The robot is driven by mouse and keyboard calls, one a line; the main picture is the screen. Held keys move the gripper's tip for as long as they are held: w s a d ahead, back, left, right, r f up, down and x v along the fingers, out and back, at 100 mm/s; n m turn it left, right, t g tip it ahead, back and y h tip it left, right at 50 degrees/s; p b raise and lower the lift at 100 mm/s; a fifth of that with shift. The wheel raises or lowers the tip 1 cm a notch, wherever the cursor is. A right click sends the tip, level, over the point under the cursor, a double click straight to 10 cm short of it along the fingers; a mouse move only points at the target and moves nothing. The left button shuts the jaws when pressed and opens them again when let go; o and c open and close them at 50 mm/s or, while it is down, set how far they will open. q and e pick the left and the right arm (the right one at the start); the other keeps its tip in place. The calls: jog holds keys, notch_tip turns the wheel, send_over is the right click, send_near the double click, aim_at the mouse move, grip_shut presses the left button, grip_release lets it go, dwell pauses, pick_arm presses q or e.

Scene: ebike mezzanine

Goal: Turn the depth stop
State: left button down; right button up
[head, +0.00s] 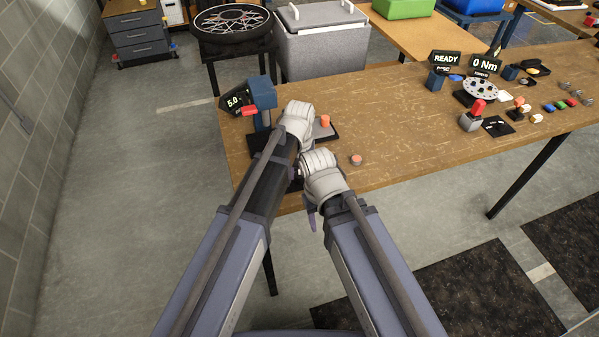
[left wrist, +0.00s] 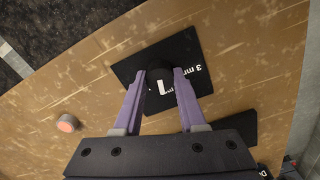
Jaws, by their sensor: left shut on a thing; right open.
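In the left wrist view, the depth stop (left wrist: 160,80) is a dark round knob with a white mark, on a black plate (left wrist: 128,71) lettered "3 mm". My left gripper (left wrist: 158,76) has its two purple fingers shut on the knob from both sides. Part of the lettering is covered by the knob and fingers. In the head view, my left wrist and arm hide the knob and the left fingertips. My right gripper (head: 312,217) is open at the table's front edge, close to the left arm; its fingers are mostly hidden.
A blue press (head: 262,93) with a "5.0" display (head: 234,101) and red lever (head: 249,112) stands at the table's left end. A small orange-topped puck (head: 356,160) lies right of my grippers. The table's middle is clear; gauges and small parts crowd its right side.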

aim_at(299, 174)
pick_arm(q)
jog(key=m, duration=0.4)
jog(key=shift+m, duration=2.5)
jog(key=shift+c, duration=2.4)
grip_release()
notch_tip(299, 174, up, 8)
jog(key=p, duration=0.8)
jog(key=shift+f, duration=0.1)
